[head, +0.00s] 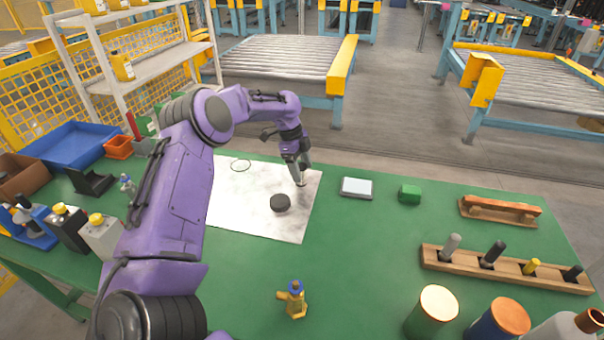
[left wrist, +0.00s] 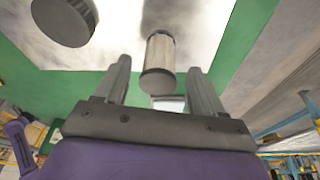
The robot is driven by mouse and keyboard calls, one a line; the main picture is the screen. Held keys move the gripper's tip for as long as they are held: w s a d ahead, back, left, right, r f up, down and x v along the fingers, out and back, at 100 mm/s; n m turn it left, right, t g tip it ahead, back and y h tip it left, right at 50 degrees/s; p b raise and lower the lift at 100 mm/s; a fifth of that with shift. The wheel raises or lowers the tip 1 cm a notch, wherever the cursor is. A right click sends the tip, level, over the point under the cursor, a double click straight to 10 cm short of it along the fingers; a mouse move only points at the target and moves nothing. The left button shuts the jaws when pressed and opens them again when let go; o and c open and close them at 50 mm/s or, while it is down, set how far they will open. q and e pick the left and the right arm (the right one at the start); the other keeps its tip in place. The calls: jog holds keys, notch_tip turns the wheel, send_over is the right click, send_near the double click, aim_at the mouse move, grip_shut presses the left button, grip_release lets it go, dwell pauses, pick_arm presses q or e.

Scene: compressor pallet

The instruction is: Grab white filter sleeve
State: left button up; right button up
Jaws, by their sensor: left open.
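The white filter sleeve (left wrist: 158,62) is a pale, greyish cylinder in the left wrist view, with its darker round end toward my gripper. My left gripper (left wrist: 160,75) is open, with one finger on each side of the sleeve in the picture. I cannot tell whether the fingers touch it; a gap shows on both sides. In the head view my left gripper (head: 302,178) points down over the right edge of a white sheet (head: 240,215), and the sleeve is mostly hidden there. My right gripper is not in view.
A dark round cap (head: 280,202) lies on the sheet near the gripper. A light tray-like block (head: 356,188) and a green block (head: 410,194) stand to the right. A yellow fitting (head: 293,299) stands in front. A wooden rack (head: 505,268) holds several cylinders. The green table (head: 370,250) is clear mid-right.

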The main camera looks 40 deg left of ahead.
pick_arm(q)
jog(key=shift+x, duration=1.2)
jog(key=shift+s, duration=0.1)
jog(key=c, duration=1.1)
jog(key=shift+o, duration=0.2)
